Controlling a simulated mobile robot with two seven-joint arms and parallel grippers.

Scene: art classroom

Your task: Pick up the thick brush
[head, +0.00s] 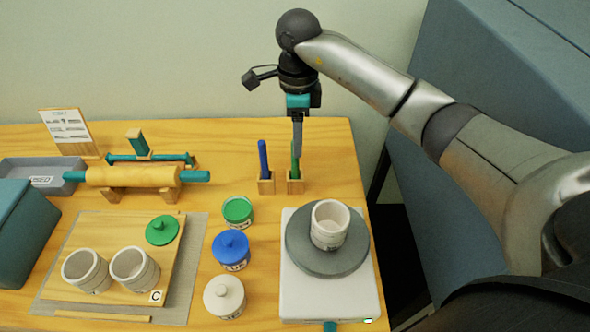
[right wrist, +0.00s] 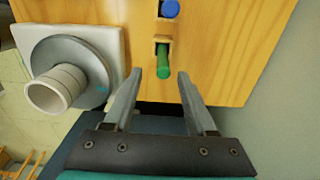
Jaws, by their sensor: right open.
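Two upright brushes stand in small wooden holders at the back of the table. One has a blue handle (head: 263,157) and one a green handle (head: 295,162). Which is thicker is hard to tell. My right gripper (head: 297,145) points down over the green brush and partly hides it. In the right wrist view, the right gripper (right wrist: 160,76) is open, and the green handle (right wrist: 163,65) shows in line with the gap between its fingertips. The blue handle (right wrist: 170,8) is at the top edge there. My left gripper is not in view.
Green (head: 238,212), blue (head: 231,250) and white (head: 224,298) jars stand in front of the brushes. A cup (head: 329,226) sits on a grey turntable (head: 305,262) to the right. A rolling pin (head: 130,177) on a stand is at left. The wall is close behind.

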